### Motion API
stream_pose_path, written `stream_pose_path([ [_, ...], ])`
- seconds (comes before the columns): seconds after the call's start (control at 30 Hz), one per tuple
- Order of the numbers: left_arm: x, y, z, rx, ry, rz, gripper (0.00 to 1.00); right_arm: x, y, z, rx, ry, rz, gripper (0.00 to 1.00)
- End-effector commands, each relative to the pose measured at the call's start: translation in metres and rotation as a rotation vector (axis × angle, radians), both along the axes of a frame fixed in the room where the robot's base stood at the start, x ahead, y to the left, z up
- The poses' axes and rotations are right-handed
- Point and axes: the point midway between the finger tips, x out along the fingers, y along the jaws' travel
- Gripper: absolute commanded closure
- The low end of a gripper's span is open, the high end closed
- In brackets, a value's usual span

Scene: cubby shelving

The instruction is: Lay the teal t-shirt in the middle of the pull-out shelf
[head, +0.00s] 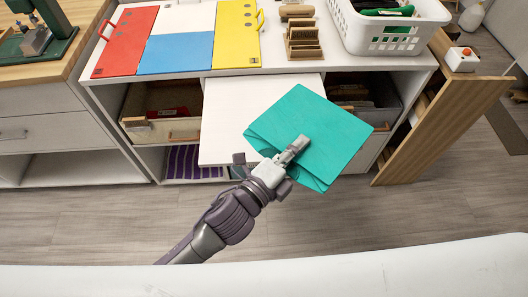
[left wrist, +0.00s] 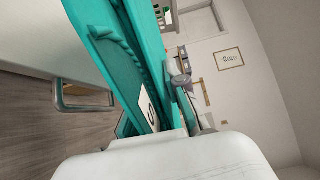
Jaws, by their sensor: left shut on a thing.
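The teal t-shirt (head: 312,125) is a flat folded square in the head view. My left gripper (head: 298,146) is shut on its near edge and holds it out over the right part of the white pull-out shelf (head: 228,120). The shirt reaches past the shelf's right edge. Whether it touches the shelf cannot be told. In the left wrist view the shirt (left wrist: 120,50) fills a tall band beside the gripper (left wrist: 185,90), with a white label on it. The left part of the shelf is bare. My right gripper is not in view.
Red (head: 125,40), blue (head: 175,53) and yellow (head: 237,35) boards lie on the white counter. A wooden sorter (head: 303,45) and a white basket (head: 388,30) stand to the right. Bins (head: 160,110) flank the shelf. An open wooden panel (head: 415,130) juts out at right.

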Motion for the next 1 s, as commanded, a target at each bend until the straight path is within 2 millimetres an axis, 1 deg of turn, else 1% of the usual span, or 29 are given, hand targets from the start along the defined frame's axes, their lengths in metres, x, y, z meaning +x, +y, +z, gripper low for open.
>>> stream_pose_path([
  [0.03, 0.000, 0.014, -0.010, 0.006, 0.003, 0.002, 1.00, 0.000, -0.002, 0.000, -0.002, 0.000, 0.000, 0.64],
  [0.2, 0.000, 0.052, -0.032, 0.004, 0.003, 0.002, 1.00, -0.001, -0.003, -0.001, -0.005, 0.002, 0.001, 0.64],
  [0.3, 0.000, 0.068, -0.042, 0.003, 0.003, 0.001, 1.00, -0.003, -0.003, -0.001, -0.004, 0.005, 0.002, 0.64],
  [0.4, 0.001, 0.078, -0.047, 0.001, -0.001, 0.000, 1.00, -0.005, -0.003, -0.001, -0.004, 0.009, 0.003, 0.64],
  [0.47, 0.001, 0.081, -0.048, -0.001, -0.001, -0.001, 1.00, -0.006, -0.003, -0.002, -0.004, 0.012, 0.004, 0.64],
  [0.53, 0.001, 0.082, -0.055, -0.001, 0.002, 0.000, 1.00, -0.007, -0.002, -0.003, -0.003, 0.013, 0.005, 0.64],
  [0.7, 0.001, 0.082, -0.081, -0.001, 0.003, 0.000, 1.00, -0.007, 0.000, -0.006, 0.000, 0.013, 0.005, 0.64],
  [0.77, 0.001, 0.082, -0.086, -0.001, 0.003, 0.000, 1.00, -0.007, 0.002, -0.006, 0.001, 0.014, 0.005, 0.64],
  [0.83, 0.001, 0.082, -0.089, -0.001, 0.001, -0.001, 1.00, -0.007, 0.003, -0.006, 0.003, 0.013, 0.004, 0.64],
  [1.0, 0.001, 0.082, -0.089, -0.001, -0.001, -0.001, 1.00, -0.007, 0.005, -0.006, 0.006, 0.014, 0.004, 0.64],
])
